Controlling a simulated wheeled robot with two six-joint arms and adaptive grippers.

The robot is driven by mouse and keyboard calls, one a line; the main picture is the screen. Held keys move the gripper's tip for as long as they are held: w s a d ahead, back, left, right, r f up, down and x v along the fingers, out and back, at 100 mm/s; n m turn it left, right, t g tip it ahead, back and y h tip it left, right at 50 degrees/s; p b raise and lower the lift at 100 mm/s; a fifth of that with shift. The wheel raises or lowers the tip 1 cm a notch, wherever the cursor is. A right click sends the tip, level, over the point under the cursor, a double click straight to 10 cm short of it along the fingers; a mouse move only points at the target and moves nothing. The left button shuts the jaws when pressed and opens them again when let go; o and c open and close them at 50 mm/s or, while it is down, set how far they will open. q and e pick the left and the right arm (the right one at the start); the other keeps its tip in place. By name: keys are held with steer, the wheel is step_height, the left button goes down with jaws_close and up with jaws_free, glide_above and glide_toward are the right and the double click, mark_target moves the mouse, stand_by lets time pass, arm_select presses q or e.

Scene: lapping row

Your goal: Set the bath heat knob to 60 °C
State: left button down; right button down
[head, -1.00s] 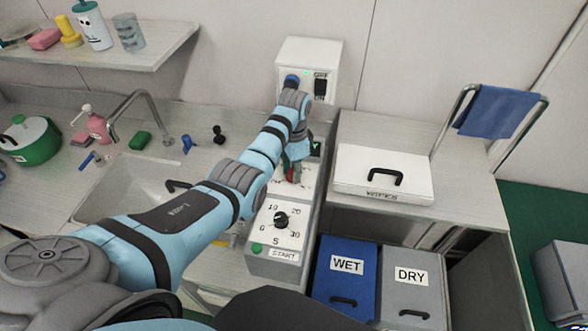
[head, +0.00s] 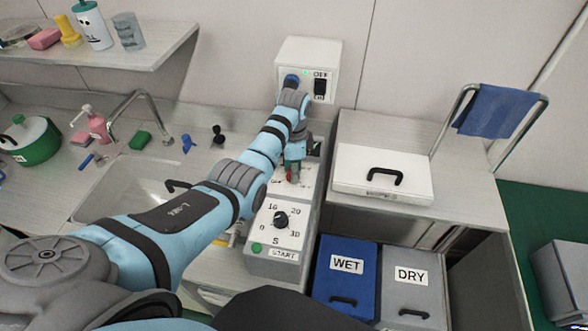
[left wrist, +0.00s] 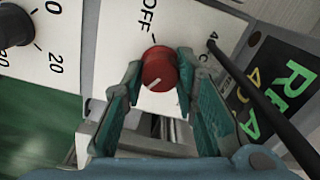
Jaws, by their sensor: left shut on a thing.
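The red bath heat knob (left wrist: 158,70) stands on a white panel (left wrist: 190,22) with OFF printed beside it and a partly hidden 40 to its right. Its white pointer mark faces the bottom of the left wrist view, away from OFF. My left gripper (left wrist: 159,76) has its teal fingers on both sides of the knob, shut on it. In the head view the left gripper (head: 293,166) is over the bath unit's panel and hides most of the knob. My right gripper is not in view.
A black timer knob (head: 281,220) and green START button (head: 257,247) are nearer on the same unit. A dark display (left wrist: 272,88) shows partial green and amber characters. A white switch box (head: 308,62) stands behind; a white lidded box (head: 350,165) is right.

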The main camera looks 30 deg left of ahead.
arm_select(q)
steer(key=c, duration=1.3)
jaws_free()
steer(key=shift+r, duration=0.3)
step_height(320, 180, up, 7)
steer(key=shift+f, duration=0.1)
